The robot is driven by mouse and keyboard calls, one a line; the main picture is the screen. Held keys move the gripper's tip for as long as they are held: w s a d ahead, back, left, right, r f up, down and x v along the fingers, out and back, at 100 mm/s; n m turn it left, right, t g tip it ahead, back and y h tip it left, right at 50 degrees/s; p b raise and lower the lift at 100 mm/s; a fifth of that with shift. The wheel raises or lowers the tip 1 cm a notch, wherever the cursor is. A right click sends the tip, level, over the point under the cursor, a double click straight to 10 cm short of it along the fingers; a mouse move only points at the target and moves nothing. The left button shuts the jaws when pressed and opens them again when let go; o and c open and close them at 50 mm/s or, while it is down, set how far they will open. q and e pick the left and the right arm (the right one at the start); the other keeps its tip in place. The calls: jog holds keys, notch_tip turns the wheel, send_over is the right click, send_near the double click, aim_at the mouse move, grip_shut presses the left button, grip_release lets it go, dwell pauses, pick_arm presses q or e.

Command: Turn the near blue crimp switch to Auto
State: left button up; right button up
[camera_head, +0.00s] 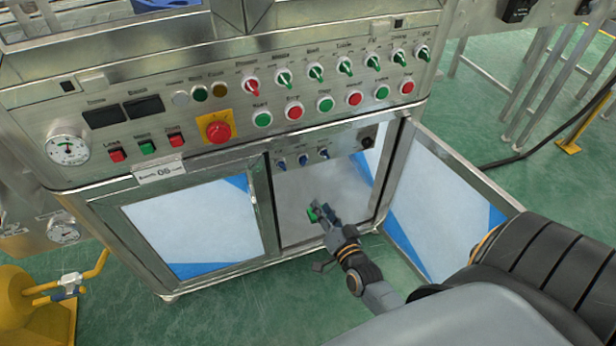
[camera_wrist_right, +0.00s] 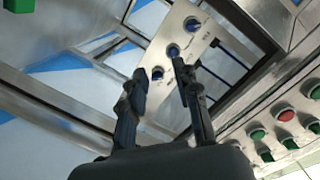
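Three blue switches sit in a row on a small panel inside the open cabinet bay: a left one (camera_head: 281,165), a middle one (camera_head: 303,160) and a right one (camera_head: 324,153). Their labels are too small to read, so I cannot tell which is the crimp switch or its setting. My right gripper (camera_head: 325,212) is in front of the bay, below the row. In the right wrist view its fingers (camera_wrist_right: 159,68) are spread with nothing held. One blue switch (camera_wrist_right: 158,73) shows between the fingertips; another (camera_wrist_right: 173,50) lies by the right fingertip. My left gripper is out of view.
The open cabinet door (camera_head: 436,156) stands right of the bay, close to my right arm. A closed door (camera_head: 195,225) is at left. Above are a red emergency button (camera_head: 218,131) and rows of buttons and switches. A small green object (camera_head: 312,215) shows by the gripper.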

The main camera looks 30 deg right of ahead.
notch_tip(320, 180, up, 2)
jog(key=d+m+t, duration=0.1)
jog(key=h+b, duration=0.1)
jog(key=b, duration=0.1)
send_near(307, 162)
jog(key=w, duration=0.3)
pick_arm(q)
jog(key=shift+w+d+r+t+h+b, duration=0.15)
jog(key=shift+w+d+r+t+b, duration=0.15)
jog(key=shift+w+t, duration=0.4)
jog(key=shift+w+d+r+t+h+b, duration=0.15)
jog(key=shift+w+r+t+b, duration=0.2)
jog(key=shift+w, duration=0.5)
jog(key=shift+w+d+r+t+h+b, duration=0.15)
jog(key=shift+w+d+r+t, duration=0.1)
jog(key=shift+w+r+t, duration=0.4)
pick_arm(e)
jog(key=shift+d+x, duration=0.15)
jog(key=shift+x, duration=1.4)
jog(key=shift+d+x, duration=0.15)
jog(key=shift+x, duration=1.35)
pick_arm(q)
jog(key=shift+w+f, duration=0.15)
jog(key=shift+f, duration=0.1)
pick_arm(e)
jog(key=shift+s, duration=0.1)
grip_shut()
